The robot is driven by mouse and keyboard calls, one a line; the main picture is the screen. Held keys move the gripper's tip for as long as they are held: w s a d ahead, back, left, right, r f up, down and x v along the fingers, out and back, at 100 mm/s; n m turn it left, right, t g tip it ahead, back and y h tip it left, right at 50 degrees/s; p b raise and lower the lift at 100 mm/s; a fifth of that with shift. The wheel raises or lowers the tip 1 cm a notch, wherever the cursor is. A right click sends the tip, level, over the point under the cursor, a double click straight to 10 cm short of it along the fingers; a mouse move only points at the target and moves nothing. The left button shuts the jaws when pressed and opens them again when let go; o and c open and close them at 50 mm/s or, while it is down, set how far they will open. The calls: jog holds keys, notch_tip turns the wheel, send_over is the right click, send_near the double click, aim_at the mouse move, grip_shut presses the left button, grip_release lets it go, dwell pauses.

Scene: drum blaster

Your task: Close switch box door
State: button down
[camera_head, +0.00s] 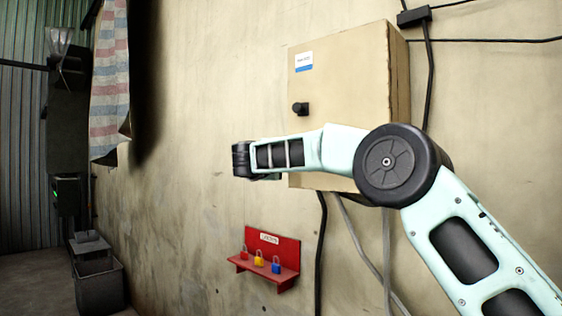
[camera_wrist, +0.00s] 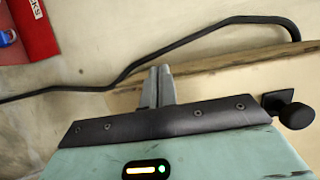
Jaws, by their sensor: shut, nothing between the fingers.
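The tan switch box (camera_head: 398,75) is mounted on the wall in the head view. Its front door (camera_head: 345,85) bears a white and blue label and a black knob (camera_head: 300,108) near its left edge. The door looks flush with the box, but I cannot tell whether a small gap remains. My arm crosses in front of the box's lower part and hides some of it. In the wrist view my gripper (camera_wrist: 159,88) is shut and empty, its tips near the box's tan edge (camera_wrist: 225,65). The knob (camera_wrist: 295,115) shows at right. Contact cannot be told.
A red lock holder (camera_head: 268,262) with several coloured padlocks hangs on the wall below the box. Black and grey cables (camera_head: 321,250) run down under the box. A striped cloth (camera_head: 110,80) hangs at left, above a grey bin (camera_head: 100,290). The wall left of the box is clear.

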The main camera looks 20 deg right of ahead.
jog(key=shift+s+d+p+x, duration=0.1)
jog(key=shift+d+p+x, duration=0.1)
jog(key=shift+x, duration=0.5)
jog(key=shift+s+d+p+x, duration=0.1)
jog(key=shift+p+x, duration=0.1)
jog(key=shift+x, duration=0.5)
jog(key=shift+a, duration=0.1)
